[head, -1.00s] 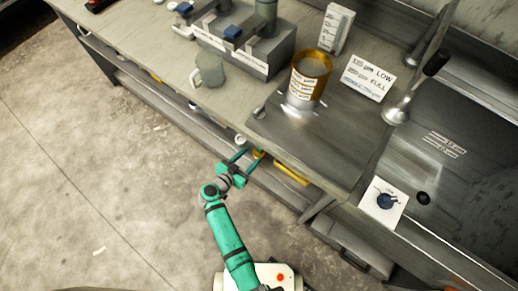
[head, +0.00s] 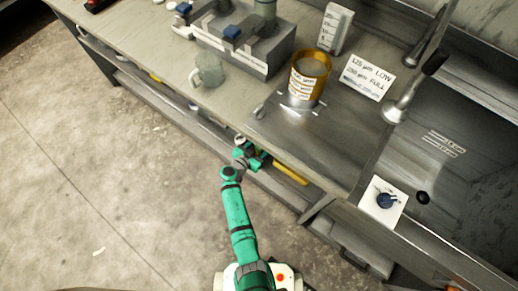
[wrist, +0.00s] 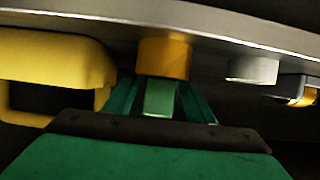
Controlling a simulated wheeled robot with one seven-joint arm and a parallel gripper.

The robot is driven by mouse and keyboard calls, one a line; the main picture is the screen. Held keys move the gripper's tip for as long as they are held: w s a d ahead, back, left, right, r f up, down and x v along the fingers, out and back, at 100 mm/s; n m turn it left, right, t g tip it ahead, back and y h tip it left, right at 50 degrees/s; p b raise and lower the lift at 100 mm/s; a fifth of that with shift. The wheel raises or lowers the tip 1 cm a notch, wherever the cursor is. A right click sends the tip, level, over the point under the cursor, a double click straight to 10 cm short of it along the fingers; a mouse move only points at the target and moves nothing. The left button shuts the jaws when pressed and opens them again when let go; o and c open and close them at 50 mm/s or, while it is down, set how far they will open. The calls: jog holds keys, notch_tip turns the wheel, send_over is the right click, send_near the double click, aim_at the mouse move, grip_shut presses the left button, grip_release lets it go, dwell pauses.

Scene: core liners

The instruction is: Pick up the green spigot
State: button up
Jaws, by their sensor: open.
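The green spigot (wrist: 160,98) shows in the wrist view as a pale green block below an orange-yellow collar (wrist: 163,57), under the counter's edge. My gripper (wrist: 161,88) is open, with one teal finger on each side of the spigot. I cannot tell whether either finger touches it. The fingers' far ends reach up toward the collar. In the head view my gripper (head: 250,154) is at the counter's front edge, and I cannot make out the spigot clearly there.
A thick yellow part (wrist: 52,58) is left of the gripper in the wrist view. A grey cylinder (wrist: 252,69) hangs to the right. On the counter stand an orange cup (head: 307,86) and a glass mug (head: 208,72). A sink lies at right.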

jog(key=shift+w+d+f, duration=0.1)
jog(key=shift+w+d, duration=0.05)
jog(key=c, duration=1.2)
jog(key=shift+o, duration=0.2)
